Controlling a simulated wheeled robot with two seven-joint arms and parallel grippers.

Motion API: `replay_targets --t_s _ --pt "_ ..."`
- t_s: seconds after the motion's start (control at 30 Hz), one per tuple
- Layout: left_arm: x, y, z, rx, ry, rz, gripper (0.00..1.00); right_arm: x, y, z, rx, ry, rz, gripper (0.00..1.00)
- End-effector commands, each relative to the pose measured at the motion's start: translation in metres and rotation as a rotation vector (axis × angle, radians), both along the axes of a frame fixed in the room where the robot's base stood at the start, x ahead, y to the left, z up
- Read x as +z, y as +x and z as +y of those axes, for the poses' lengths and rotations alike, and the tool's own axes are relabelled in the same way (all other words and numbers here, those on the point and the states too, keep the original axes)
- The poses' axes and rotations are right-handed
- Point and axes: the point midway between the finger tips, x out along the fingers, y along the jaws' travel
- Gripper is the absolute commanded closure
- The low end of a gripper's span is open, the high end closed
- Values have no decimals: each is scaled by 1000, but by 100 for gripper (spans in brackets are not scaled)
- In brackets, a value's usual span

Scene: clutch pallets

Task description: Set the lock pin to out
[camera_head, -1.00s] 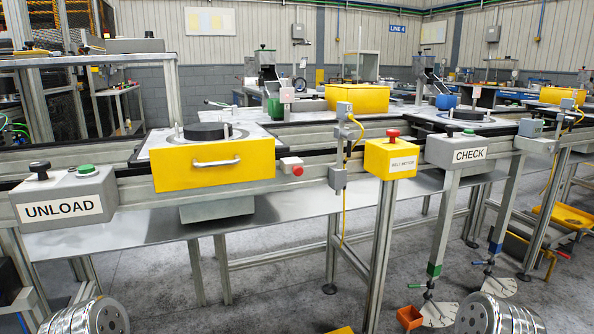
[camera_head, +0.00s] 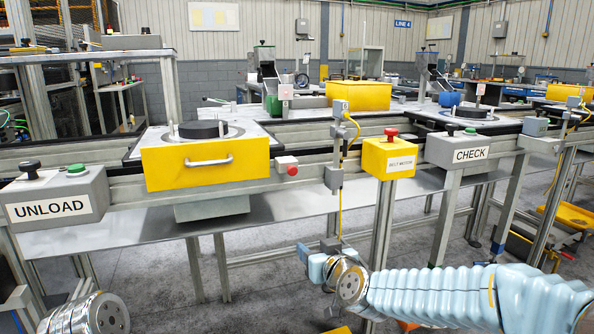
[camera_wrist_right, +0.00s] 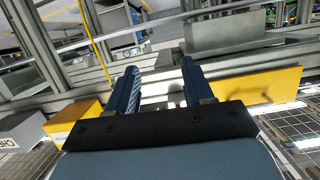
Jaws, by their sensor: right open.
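No part is labelled as the lock pin. A small pale box with a red knob (camera_head: 291,170) sits on the rail just right of the yellow front panel (camera_head: 205,161); I cannot tell if this is the pin, or whether it is in or out. My right gripper (camera_head: 317,249) is below and in front of it, apart from the rail. In the right wrist view my right gripper (camera_wrist_right: 158,82) has its two blue fingers spread, with nothing held between them. My left gripper is out of view.
The yellow belt-motor box (camera_head: 388,157) with a red button stands right of the knob. An upright post (camera_head: 334,180) with a yellow cable stands between them. The UNLOAD box (camera_head: 55,196) is at left, the CHECK box (camera_head: 467,151) at right. A metal shelf (camera_head: 110,228) runs below the rail.

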Motion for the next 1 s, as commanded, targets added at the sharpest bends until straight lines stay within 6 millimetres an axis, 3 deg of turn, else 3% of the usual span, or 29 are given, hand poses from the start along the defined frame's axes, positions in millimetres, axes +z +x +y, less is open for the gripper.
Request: replay_targets --t_s 0.03,0.1,0.23,0.43,0.8,1.0 --pt "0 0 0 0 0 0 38 45 -4 4 3 12 -81 48" --pt "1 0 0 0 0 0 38 90 -11 5 3 25 -163 48" --pt "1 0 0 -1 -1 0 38 134 -20 6 2 37 -242 48" --pt "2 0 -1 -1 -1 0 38 140 -2 12 0 38 -253 48" --pt "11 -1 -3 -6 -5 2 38 140 77 37 0 39 -250 48" --pt "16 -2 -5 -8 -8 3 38 140 103 46 1 38 -250 48"
